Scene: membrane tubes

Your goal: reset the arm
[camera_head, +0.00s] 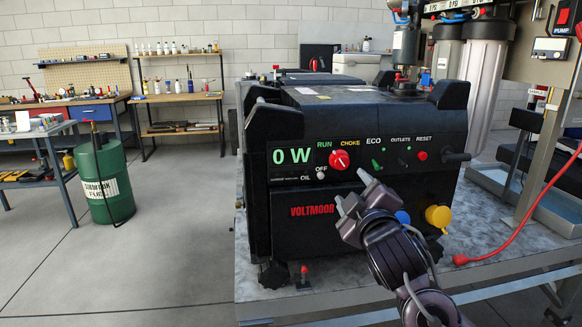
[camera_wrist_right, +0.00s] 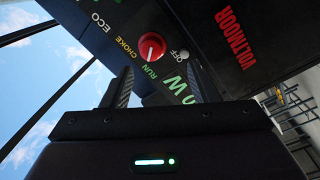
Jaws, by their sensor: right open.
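My right gripper (camera_head: 356,194) is open and empty in front of the black generator's front panel, just below the red dial (camera_head: 339,160). In the right wrist view its two dark fingers (camera_wrist_right: 160,88) stand apart with nothing between them. The dial, marked RUN, CHOKE and OFF, also shows there (camera_wrist_right: 152,46), beyond the gap between the fingers. Its white mark points toward the upper left in the head view. I cannot tell whether any finger touches the panel. My right arm comes in from the bottom. My left gripper is not in view.
The generator (camera_head: 290,225), lettered VOLTMOOR and reading 0 W, stands on a grey bench (camera_head: 350,292). A yellow cap (camera_head: 438,216) sits at its lower right. A red cable (camera_head: 500,252) lies to the right. A green fuel drum (camera_head: 104,182) stands on the open floor at left.

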